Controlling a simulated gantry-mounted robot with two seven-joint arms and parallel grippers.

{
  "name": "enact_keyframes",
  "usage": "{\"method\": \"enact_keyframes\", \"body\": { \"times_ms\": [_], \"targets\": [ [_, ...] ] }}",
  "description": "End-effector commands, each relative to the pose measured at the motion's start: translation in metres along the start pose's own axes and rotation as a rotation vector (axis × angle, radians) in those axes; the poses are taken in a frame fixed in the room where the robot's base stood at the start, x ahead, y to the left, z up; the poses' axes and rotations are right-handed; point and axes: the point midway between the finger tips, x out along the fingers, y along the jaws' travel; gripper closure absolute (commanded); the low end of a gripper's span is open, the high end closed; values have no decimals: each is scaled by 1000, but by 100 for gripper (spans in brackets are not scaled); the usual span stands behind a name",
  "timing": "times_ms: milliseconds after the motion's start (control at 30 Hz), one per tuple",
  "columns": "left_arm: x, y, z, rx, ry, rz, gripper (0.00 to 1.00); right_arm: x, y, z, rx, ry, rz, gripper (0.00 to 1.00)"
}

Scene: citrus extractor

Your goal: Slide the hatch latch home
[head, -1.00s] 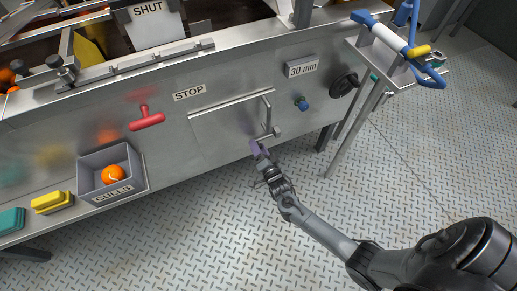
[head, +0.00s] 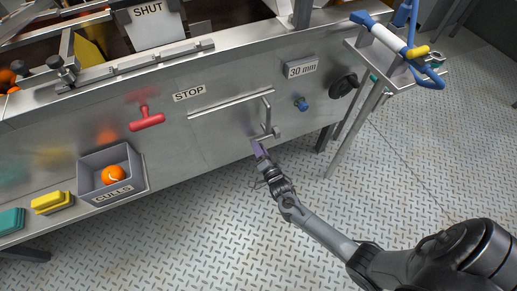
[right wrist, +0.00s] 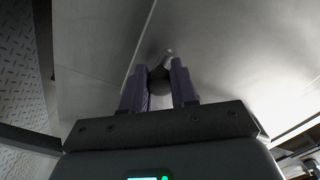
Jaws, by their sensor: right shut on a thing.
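The hatch (head: 228,122) is a flat steel panel in the front of the machine, under a long horizontal bar. A thin upright bar stands at its right side, with the small metal latch (head: 273,133) near its lower end. My right gripper (head: 258,150) is at the hatch's lower right corner, just below and left of that metal piece. In the right wrist view its purple fingers (right wrist: 160,88) are shut on a dark round knob (right wrist: 159,74) against the steel. The head view hides this knob behind the fingers. My left gripper is out of view.
A red T-handle (head: 147,120) and the STOP label (head: 189,93) are left of the hatch. A blue knob (head: 301,103) and a black handwheel (head: 343,85) are to the right. The CULLS bin (head: 138,180) holds an orange. The floor in front is clear.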

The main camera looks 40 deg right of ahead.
Motion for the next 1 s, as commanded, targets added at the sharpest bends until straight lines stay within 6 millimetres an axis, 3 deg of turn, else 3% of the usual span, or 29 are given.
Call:
{"method": "enact_keyframes", "body": {
  "times_ms": [200,467,500,633,1000],
  "targets": [
    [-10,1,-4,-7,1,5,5,-2,21,-23,-2,-4,13,100],
    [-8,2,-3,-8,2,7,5,-2,24,-23,-2,-3,14,100],
    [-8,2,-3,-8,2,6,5,-2,24,-23,-2,-3,14,66],
    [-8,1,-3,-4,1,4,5,-1,22,-23,-2,-3,11,46],
    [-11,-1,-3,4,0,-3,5,-4,19,-24,0,-2,6,46]
  ]
}}
